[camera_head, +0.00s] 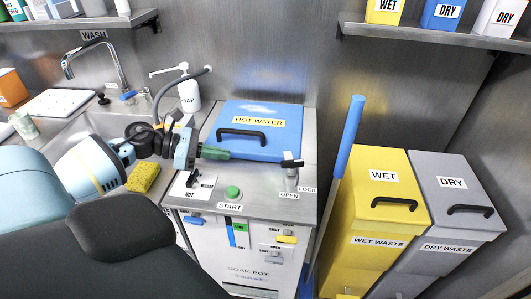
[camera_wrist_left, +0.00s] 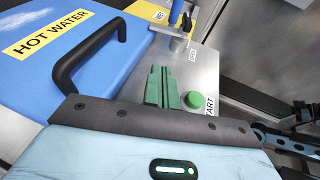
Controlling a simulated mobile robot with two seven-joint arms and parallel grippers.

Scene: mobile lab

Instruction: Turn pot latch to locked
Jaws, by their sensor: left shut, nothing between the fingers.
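The pot latch (camera_head: 291,166) is a grey post with a dark crossbar at the front right corner of the pot top, beside the blue HOT WATER lid (camera_head: 277,139). OPEN (camera_head: 289,195) and LOCK (camera_head: 307,189) labels sit by it. I cannot tell which one it is set to. The latch also shows at the top of the left wrist view (camera_wrist_left: 178,42). My left gripper (camera_head: 226,153) has green fingers shut and empty, above the pot top near the lid's front edge. It is left of the latch and apart from it. My right gripper is not in view.
The lid's black handle (camera_head: 243,133) stands up near my left gripper. A green START button (camera_head: 232,192) is on the pot top. The sink (camera_head: 90,128) is at left.

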